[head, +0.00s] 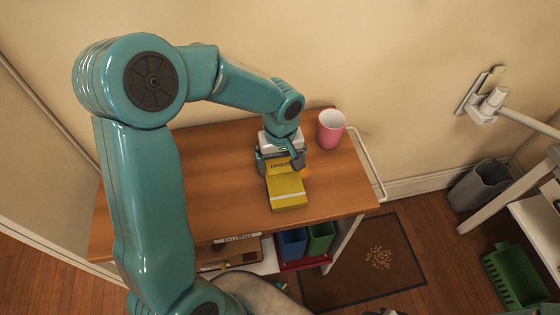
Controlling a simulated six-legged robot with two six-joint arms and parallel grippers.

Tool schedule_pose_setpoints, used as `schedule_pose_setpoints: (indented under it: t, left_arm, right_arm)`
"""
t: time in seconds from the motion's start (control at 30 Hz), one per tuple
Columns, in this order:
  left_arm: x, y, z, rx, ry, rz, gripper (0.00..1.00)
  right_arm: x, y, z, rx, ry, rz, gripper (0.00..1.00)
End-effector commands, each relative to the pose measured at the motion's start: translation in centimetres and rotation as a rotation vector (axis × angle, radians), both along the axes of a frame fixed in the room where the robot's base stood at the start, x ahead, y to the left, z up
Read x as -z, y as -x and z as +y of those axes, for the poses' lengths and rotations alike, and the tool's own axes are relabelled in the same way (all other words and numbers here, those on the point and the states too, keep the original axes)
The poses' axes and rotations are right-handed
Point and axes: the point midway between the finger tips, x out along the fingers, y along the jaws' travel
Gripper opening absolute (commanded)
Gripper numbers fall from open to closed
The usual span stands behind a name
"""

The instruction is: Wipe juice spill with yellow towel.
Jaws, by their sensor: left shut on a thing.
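A folded yellow towel (287,192) with a pale stripe near its front end lies on the wooden cart top (225,215). My left gripper (281,165) comes down from above and is shut on the far part of the towel. A small orange patch (306,172), which looks like the juice spill, shows just right of the gripper; the rest of it may be hidden under the towel and gripper. My right gripper is not in view.
A pink mug (331,129) stands at the back right of the cart top, close to my gripper. Blue (293,243) and green (320,237) bins sit on the shelf below. The left of the top is clear. A brown mat (375,262) with crumbs lies on the floor.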

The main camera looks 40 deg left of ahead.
Motion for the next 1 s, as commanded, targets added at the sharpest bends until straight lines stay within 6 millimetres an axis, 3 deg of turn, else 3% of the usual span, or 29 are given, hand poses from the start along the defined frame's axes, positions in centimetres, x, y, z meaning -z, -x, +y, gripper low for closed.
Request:
schedule_pose_setpoints:
  t: [0.53,1.0]
  left_arm:
    - [0.0,-2.7,-2.5,0.003,0.002,0.001,0.59]
    - [-0.1,-2.8,-2.5,0.0,0.002,-0.001,0.59]
  right_arm:
    - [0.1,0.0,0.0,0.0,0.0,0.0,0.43]
    - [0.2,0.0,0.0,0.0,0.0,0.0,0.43]
